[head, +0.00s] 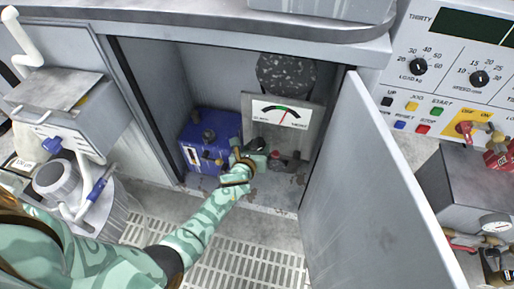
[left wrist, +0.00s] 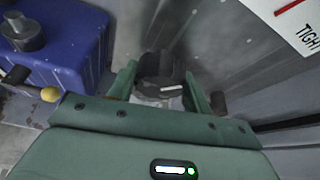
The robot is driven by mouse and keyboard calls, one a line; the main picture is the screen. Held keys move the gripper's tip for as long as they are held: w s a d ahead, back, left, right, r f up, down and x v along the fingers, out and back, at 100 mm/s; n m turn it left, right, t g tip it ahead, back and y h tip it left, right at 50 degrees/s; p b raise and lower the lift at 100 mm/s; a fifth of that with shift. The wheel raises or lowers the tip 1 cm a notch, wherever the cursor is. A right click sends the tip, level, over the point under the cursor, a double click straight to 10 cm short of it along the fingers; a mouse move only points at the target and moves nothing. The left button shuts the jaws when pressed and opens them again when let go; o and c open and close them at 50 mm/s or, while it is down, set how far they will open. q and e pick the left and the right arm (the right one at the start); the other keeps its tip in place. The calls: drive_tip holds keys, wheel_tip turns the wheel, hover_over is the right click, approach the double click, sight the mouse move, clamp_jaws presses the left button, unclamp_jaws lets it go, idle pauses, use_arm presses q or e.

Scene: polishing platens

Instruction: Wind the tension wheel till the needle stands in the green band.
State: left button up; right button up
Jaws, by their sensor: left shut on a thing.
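In the head view a white gauge plate (head: 283,113) stands in the open cabinet, with a green band at the top middle of its dial. The needle is too small to place surely against the band. My left gripper (head: 247,158) reaches into the cabinet just below the gauge's left side. In the left wrist view its fingers (left wrist: 160,88) are shut on a dark round part (left wrist: 160,70) with a pale mark, which looks like the tension wheel. The gripper hides part of it. The wrist view shows only the gauge's "TIGHT" corner (left wrist: 297,22). My right gripper is not in view.
A blue box (head: 208,138) with a cap stands left of the gripper; it also shows in the wrist view (left wrist: 60,50). A dark speckled cylinder (head: 286,73) is behind the gauge. The open cabinet door (head: 370,180) bounds the right side. A grated floor (head: 245,262) lies in front.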

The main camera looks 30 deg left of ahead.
use_arm(q)
drive_tip(key=shift+n+h, duration=0.5)
drive_tip(key=shift+n, duration=0.1)
drive_tip(key=shift+f+n+t, duration=0.1)
drive_tip(key=shift+n+t, duration=0.2)
drive_tip(key=n+t+h+b, duration=0.1)
drive_tip(key=n+b, duration=0.1)
drive_tip(key=n, duration=0.1)
drive_tip(key=shift+f+h, duration=0.1)
drive_tip(key=shift+h, duration=0.3)
drive_tip(key=shift+n+b, duration=0.35)
drive_tip(key=shift+n, duration=0.05)
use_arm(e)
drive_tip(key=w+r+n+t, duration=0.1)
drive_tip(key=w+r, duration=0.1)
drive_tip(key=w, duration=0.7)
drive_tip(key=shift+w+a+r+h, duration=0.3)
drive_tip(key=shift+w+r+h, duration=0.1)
use_arm(q)
drive_tip(key=o, duration=1)
drive_tip(key=shift+c, duration=0.2)
drive_tip(key=shift+s, duration=0.1)
